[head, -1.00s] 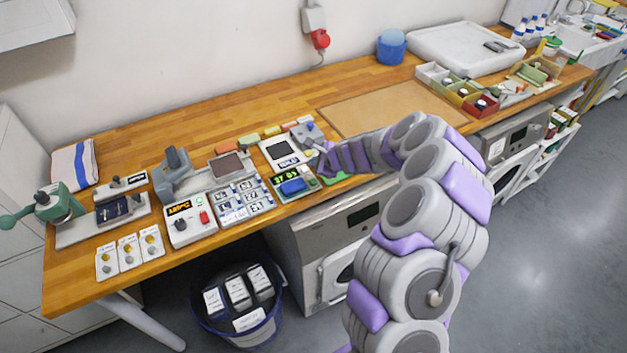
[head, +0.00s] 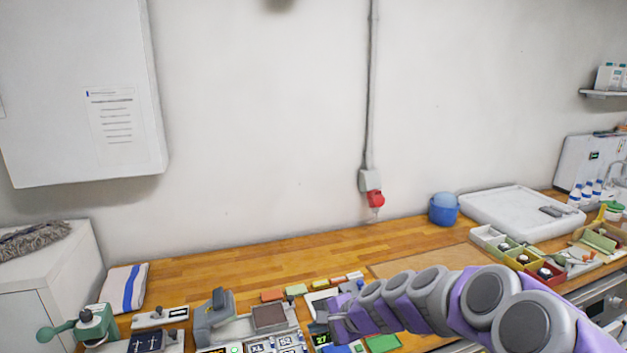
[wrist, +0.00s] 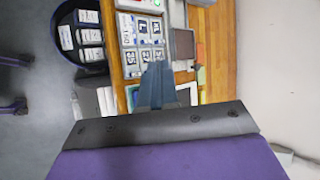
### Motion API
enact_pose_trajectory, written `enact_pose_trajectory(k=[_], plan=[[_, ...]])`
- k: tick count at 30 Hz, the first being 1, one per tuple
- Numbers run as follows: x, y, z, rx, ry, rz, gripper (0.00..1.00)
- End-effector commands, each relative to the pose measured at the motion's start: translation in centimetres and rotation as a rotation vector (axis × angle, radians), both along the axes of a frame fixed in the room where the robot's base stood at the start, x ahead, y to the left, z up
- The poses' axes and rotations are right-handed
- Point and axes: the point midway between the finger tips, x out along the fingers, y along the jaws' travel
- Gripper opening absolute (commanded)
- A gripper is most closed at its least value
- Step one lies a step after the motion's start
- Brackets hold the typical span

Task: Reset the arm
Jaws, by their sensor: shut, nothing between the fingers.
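My arm reaches in from the lower right of the head view, over the front part of the wooden bench (head: 200,268). My gripper (head: 332,314) is at its left end, small and partly hard to make out there. In the wrist view my gripper (wrist: 156,72) shows its two dark fingers together, with nothing between them. The fingers point over the bench toward a group of size-label cards (wrist: 140,38), apart from the wall.
A blue tub (head: 443,210), a white tray (head: 520,212) and compartment boxes (head: 519,258) stand at the right. A green hand press (head: 88,325) and a folded towel (head: 124,289) are at the left. In the wrist view a bin (wrist: 62,40) stands below the bench edge.

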Motion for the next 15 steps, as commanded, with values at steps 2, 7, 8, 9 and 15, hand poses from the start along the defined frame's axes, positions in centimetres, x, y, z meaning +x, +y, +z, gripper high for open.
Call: enact_pose_trajectory(k=[2,7,8,9,15], plan=[[-3.5,1.1,1.8,-0.059,-0.034,0.129,0.00],[-11.0,1.5,3.6,-0.203,-0.076,0.380,0.00],[-12.3,1.4,3.7,-0.229,-0.078,0.423,0.00],[-14.2,1.1,3.7,-0.265,-0.077,0.477,0.00],[-22.8,-2.0,3.7,-0.455,-0.053,0.711,0.00]])
